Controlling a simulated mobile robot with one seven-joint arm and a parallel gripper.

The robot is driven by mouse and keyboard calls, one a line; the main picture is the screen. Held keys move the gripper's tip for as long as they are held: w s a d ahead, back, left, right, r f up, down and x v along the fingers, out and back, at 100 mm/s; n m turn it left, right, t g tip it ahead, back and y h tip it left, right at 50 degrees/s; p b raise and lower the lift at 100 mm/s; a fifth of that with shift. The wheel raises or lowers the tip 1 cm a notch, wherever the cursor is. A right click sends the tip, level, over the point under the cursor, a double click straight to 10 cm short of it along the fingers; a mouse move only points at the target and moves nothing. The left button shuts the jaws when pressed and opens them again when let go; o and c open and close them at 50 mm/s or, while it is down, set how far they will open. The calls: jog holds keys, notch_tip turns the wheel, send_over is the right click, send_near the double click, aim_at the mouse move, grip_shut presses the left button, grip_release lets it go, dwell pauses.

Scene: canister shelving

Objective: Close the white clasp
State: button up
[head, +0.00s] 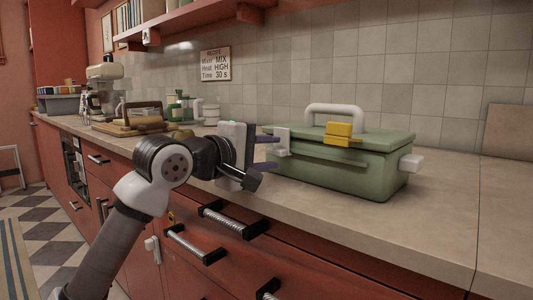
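A green box (335,172) with a lid and a white arched handle (336,113) stands on the counter. The lid is down on the box. A white clasp (282,141) stands upright at the box's left end. Another white piece (411,163) sticks out at the right end. A yellow clasp (338,133) sits at the front edge of the lid and juts outward. My gripper (267,153) is left of the box, close to the left white clasp. Its two dark fingers are apart with nothing seen between them. I cannot tell whether a finger touches the clasp.
The beige counter (433,215) is clear in front and right of the box. A tiled wall is behind it, with a board (509,145) leaning at right. A wooden tray (127,124), jars and a coffee machine (106,85) stand farther left. Drawer handles (233,220) protrude below.

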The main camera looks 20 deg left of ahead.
jog(key=p+v, duration=0.1)
jog(key=v, duration=1.3)
jog(key=shift+d+f, duration=0.1)
